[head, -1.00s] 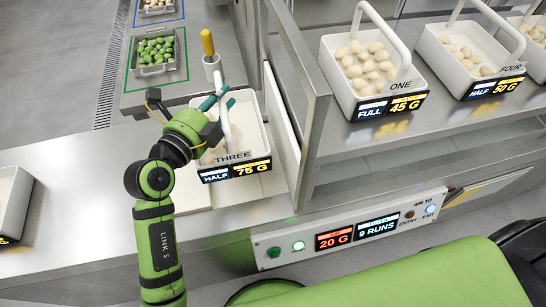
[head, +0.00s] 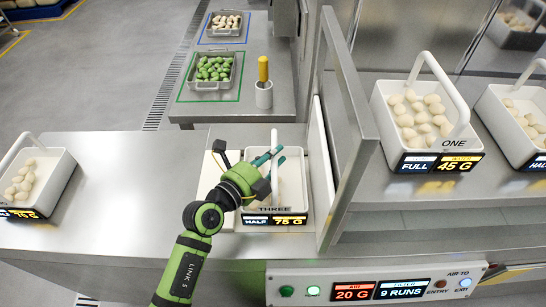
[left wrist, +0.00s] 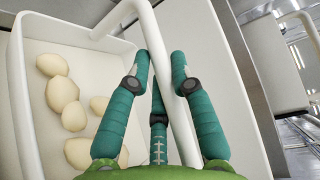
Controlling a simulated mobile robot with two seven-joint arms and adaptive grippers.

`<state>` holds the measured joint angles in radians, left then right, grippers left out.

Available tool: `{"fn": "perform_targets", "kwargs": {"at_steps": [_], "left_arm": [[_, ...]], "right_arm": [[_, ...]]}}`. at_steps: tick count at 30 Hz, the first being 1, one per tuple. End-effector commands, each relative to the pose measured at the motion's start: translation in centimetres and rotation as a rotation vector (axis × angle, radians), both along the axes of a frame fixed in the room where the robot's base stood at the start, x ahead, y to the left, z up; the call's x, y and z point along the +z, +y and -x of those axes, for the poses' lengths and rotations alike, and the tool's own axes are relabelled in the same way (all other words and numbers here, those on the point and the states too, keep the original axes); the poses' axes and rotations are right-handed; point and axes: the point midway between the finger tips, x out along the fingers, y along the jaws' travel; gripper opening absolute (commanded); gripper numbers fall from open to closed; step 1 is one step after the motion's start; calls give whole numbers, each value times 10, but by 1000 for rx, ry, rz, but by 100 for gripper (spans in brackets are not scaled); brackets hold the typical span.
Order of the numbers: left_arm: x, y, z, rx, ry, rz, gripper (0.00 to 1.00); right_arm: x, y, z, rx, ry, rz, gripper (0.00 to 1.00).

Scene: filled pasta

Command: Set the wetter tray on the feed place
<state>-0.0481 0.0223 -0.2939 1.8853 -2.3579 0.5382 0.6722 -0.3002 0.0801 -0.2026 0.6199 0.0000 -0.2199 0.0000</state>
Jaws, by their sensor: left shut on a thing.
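The white tray marked THREE (head: 298,192), with a panel reading HALF and 75 G, is on or just above a pale pad (head: 213,178) on the counter. The pad shows along its left side; I cannot tell whether they touch. My left gripper (head: 268,156) is shut on the tray's handle. In the left wrist view the handle (left wrist: 178,100) runs between the green fingers (left wrist: 160,68). Pale pasta pieces (left wrist: 62,93) lie in the tray (left wrist: 95,62). Tray ONE (head: 388,122), reading FULL and 45 G, stands on the right shelf. My right gripper is out of view.
A metal-framed panel (head: 345,130) stands close right of tray THREE. Another pasta tray (head: 55,185) is at the far left. Behind are a cup with a yellow-handled tool (head: 263,95) and grey trays of green (head: 212,85) and white pasta.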

Motion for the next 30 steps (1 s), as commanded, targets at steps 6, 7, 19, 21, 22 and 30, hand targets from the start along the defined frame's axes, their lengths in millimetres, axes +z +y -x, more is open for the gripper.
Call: {"fn": "perform_targets", "kwargs": {"at_steps": [6, 7, 19, 21, 22, 30], "left_arm": [[3, 0, -1, 1, -5, 2, 0], [2, 0, -1, 1, -5, 2, 0], [-2, 0, 0, 0, -1, 0, 47], [-2, 0, 0, 0, -1, 0, 47], [-2, 0, 0, 0, -2, 0, 47], [3, 17, 22, 1, 0, 1, 47]], "right_arm": [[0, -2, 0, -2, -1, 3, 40], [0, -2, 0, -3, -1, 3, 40], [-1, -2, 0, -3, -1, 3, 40], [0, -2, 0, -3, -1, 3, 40], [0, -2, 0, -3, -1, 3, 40], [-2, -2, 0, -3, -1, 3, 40]]}}
